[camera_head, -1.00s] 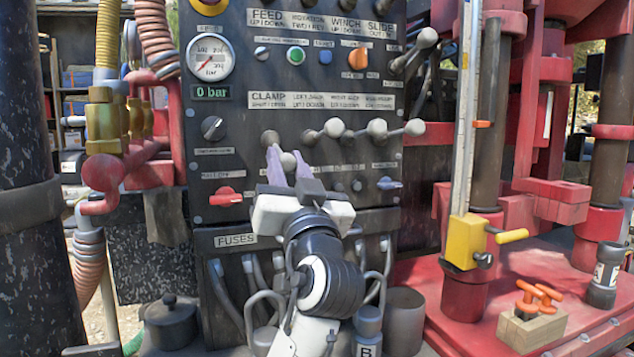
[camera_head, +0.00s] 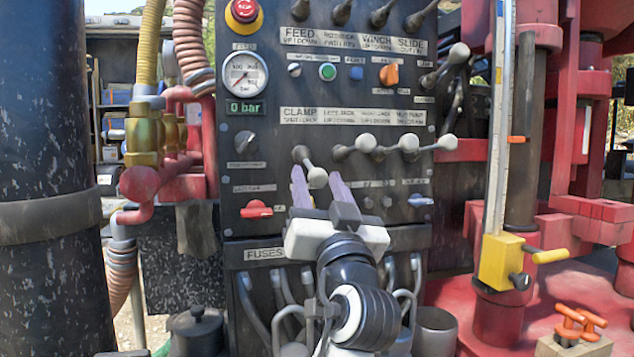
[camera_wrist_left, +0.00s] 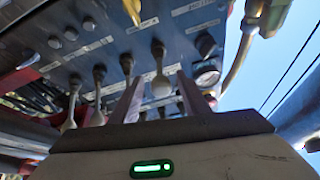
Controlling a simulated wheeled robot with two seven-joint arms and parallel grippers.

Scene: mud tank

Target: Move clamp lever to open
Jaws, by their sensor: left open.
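The clamp lever (camera_head: 309,166) is the leftmost of the row of levers under the CLAMP label on the dark control panel (camera_head: 270,180). It is a grey metal rod with a rounded pale knob, tilted down and to the right. My left gripper (camera_head: 316,176) is open in front of the panel, with a purple-grey finger on either side of the knob. In the left wrist view the knob (camera_wrist_left: 161,86) shows between the two fingers (camera_wrist_left: 160,92); I cannot tell whether either touches it. My right gripper is not in view.
More levers (camera_head: 408,144) stand close to the right of the clamp lever. A red switch (camera_head: 257,209) sits lower left, and a gauge (camera_head: 245,75) above left. A yellow block (camera_head: 505,262) on a vertical rail stands at the right. Hoses (camera_head: 275,300) hang below.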

